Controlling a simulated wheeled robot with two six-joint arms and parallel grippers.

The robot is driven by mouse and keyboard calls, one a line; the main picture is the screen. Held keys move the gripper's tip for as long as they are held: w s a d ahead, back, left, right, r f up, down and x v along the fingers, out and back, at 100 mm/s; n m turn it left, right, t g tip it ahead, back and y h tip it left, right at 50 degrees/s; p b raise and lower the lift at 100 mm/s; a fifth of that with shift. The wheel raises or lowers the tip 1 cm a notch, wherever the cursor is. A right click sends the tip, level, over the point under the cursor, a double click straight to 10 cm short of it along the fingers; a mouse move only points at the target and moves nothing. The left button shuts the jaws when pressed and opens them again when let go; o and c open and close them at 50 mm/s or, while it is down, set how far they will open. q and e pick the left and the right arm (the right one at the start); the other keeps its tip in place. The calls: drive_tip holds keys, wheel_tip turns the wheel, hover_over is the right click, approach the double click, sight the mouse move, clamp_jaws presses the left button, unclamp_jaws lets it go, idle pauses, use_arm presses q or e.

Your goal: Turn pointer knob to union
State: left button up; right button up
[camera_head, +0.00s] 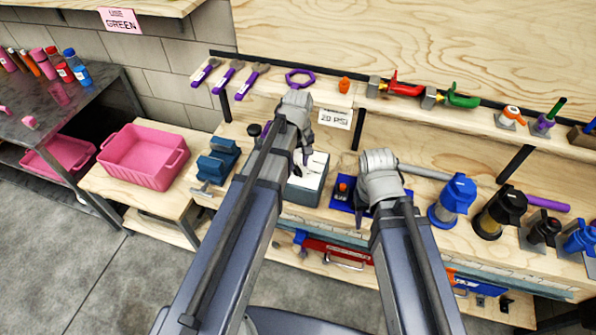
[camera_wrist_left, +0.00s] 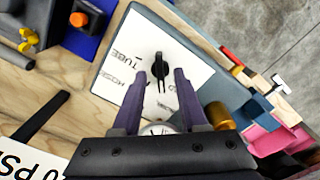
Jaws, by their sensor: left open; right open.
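The black pointer knob (camera_wrist_left: 160,68) stands on a white panel (camera_wrist_left: 121,58) in the left wrist view. The panel carries printed words; TUBE and HOSE are readable, and another label is mostly hidden by my gripper. The knob's long shape runs roughly up and down there; I cannot tell which end points. My left gripper (camera_wrist_left: 160,78) is open, with one dark finger on each side of the knob and gaps visible. In the head view my left gripper (camera_head: 300,158) hangs over the white-topped grey box (camera_head: 311,188), hiding the knob. My right gripper (camera_head: 364,208) is open and empty.
A blue plate with an orange-topped part (camera_head: 343,188) sits close to my right gripper. A blue vise-like tool (camera_head: 218,160) is left of the box. A pink bin (camera_head: 143,156) stands further left. Blue and black filter housings (camera_head: 453,200) line the bench at right.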

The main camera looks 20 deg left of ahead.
use_arm(q)
drive_tip(key=shift+f+b, duration=0.4)
drive_tip(key=shift+f, duration=0.45)
drive_tip(key=shift+r, duration=0.1)
clamp_jaws()
